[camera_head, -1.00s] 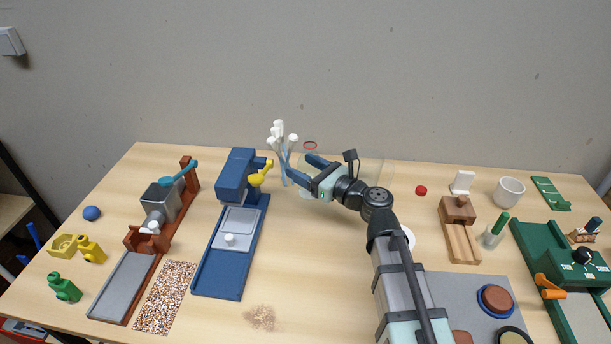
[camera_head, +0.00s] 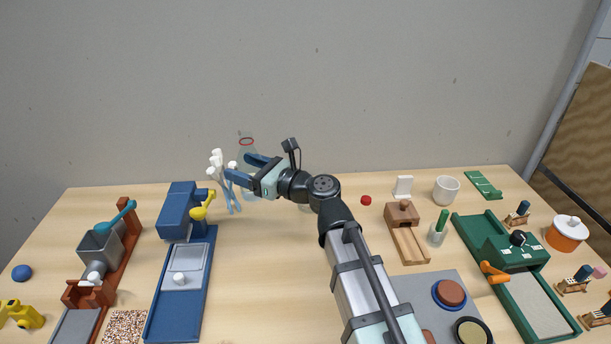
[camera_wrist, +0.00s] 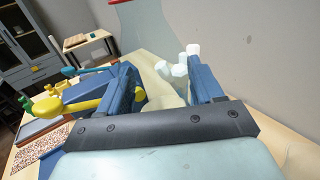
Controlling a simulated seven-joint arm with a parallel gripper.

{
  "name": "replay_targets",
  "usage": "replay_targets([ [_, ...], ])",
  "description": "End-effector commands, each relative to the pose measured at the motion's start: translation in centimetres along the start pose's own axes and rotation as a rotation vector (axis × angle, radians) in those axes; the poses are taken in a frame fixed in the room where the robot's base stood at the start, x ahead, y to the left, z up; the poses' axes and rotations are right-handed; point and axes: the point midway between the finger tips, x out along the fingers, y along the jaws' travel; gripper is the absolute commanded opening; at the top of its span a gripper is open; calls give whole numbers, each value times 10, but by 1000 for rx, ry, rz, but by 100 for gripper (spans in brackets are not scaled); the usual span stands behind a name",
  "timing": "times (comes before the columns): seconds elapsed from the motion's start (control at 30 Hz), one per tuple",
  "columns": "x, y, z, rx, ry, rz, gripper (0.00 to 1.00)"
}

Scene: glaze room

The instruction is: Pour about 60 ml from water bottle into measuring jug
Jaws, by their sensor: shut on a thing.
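The water bottle (camera_head: 247,150) is clear, with a red ring at its neck, and stands upright at the back, left of centre. My gripper (camera_head: 243,169) is shut around the bottle's body, a finger on either side. In the wrist view the clear bottle (camera_wrist: 145,25) rises between the blue fingers, with a red edge at the top of the picture. The bottle's base is hard to make out against the table. I cannot make out the measuring jug; my arm covers that part of the table.
White-tipped blue stalks (camera_head: 219,165) stand just left of the bottle. A blue press with a yellow lever (camera_head: 178,212) is further left. A small red piece (camera_head: 366,200), a white cup (camera_head: 446,190) and a wooden block (camera_head: 403,215) lie to the right.

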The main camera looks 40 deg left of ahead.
Motion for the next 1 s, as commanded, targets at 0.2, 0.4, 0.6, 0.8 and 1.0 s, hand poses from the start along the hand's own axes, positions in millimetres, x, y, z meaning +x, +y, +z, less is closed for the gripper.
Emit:
replay_targets([
  [0.2,0,-3,18,-1,0,-1,28],
  [0.4,-8,-28,17,2,3,-2,28],
  [0.6,-21,-62,16,4,5,-4,28],
  [0.8,-43,-110,16,3,7,-4,28],
  [1.0,-73,-158,17,4,7,-5,28],
])
